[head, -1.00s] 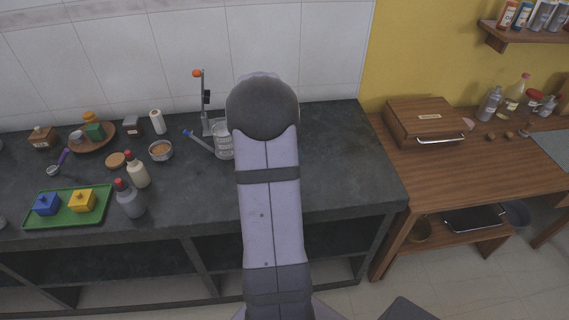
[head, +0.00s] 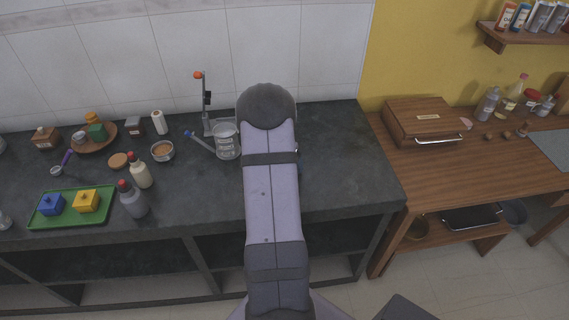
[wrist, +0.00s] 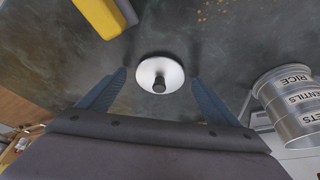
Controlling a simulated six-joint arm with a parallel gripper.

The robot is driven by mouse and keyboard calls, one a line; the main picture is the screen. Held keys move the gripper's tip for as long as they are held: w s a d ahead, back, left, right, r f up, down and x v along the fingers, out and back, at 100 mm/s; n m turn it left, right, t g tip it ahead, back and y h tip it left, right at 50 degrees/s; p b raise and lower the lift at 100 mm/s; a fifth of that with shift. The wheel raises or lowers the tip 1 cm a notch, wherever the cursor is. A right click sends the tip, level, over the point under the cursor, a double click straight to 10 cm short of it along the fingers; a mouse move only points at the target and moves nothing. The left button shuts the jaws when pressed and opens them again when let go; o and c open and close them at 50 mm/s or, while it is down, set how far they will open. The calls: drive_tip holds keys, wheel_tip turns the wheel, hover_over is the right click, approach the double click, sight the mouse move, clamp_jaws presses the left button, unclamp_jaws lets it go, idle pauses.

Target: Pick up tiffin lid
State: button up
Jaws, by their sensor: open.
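The tiffin lid (wrist: 172,72), a pale round metal disc with a black knob, lies on the dark counter in the wrist view. My gripper (wrist: 158,78) is open, with one blue finger on each side of the lid in the picture and nothing held. I cannot tell how high the fingers are above the counter. The steel tiffin canister stack (wrist: 288,100), with labels such as RICE and LENTILS, stands to the right in the wrist view. The stack (head: 226,142) also shows left of my arm in the head view. The lid is hidden behind my arm there.
A yellow object (wrist: 101,14) lies beyond the lid in the wrist view. In the head view, a stand with an orange top (head: 203,110) is behind the canisters. Bottles, bowls and a green tray (head: 71,217) fill the counter's left. The counter right of my arm looks clear.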

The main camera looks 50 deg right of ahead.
drive_tip(key=shift+f, duration=0.15)
drive_tip(key=c, duration=1.2)
drive_tip(key=shift+o, duration=0.2)
wheel_tip(320, 180, up, 10)
drive_tip(key=b, duration=0.2)
drive_tip(key=w+a+r+n+t+p, duration=0.1)
drive_tip(key=w+a+r+n+p, duration=0.15)
drive_tip(key=w+a+p, duration=0.8)
drive_tip(key=w+d+r+n+t+y+p, duration=0.1)
drive_tip(key=w+d+r+n+p, duration=0.2)
drive_tip(key=w, duration=0.6)
drive_tip(key=shift+w+d+r, duration=0.15)
drive_tip(key=shift+d+r, duration=0.4)
drive_tip(key=shift+d, duration=0.25)
